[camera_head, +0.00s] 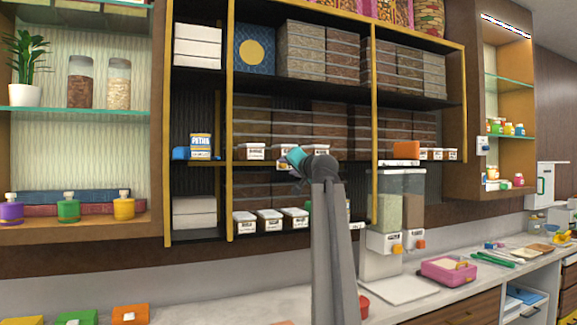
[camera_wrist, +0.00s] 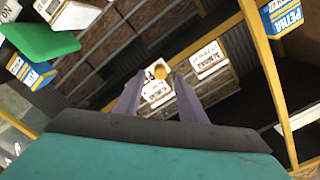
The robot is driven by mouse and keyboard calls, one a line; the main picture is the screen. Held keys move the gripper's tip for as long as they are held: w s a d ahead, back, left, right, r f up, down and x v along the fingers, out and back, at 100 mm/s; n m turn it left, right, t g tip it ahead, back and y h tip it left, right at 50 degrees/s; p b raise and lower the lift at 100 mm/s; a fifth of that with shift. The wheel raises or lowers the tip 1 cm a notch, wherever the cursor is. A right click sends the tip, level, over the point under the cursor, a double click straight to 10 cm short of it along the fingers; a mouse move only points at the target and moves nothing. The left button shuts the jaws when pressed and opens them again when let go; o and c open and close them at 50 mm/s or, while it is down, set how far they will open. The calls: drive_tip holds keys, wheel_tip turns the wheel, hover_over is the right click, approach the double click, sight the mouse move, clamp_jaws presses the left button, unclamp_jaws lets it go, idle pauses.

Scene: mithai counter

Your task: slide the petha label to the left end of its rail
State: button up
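A blue and yellow box marked PETHA (camera_head: 201,146) stands on the middle shelf at left; it also shows at the upper right of the wrist view (camera_wrist: 284,17). White labels (camera_head: 254,152) line the same shelf edge; their text is too small to read there. In the wrist view, a white label (camera_wrist: 154,104) with a round yellow knob (camera_wrist: 160,73) lies beyond my gripper (camera_wrist: 159,76); its name is not clearly legible. My gripper's two fingers are apart, one each side of the knob, and contact cannot be told. In the head view my wrist hides part of the rail.
Another white label (camera_wrist: 207,59) sits close to the right of the knobbed one. A yellow upright (camera_head: 230,130) bounds the rail at left, and another (camera_head: 373,130) at right. An orange box (camera_head: 406,149) and dispensers (camera_head: 397,215) stand at right. Lower labels (camera_head: 269,220) line the shelf below.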

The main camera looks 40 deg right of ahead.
sight(284, 165)
drive_tip(key=shift+x, duration=1.95)
drive_tip(key=shift+c, duration=0.3)
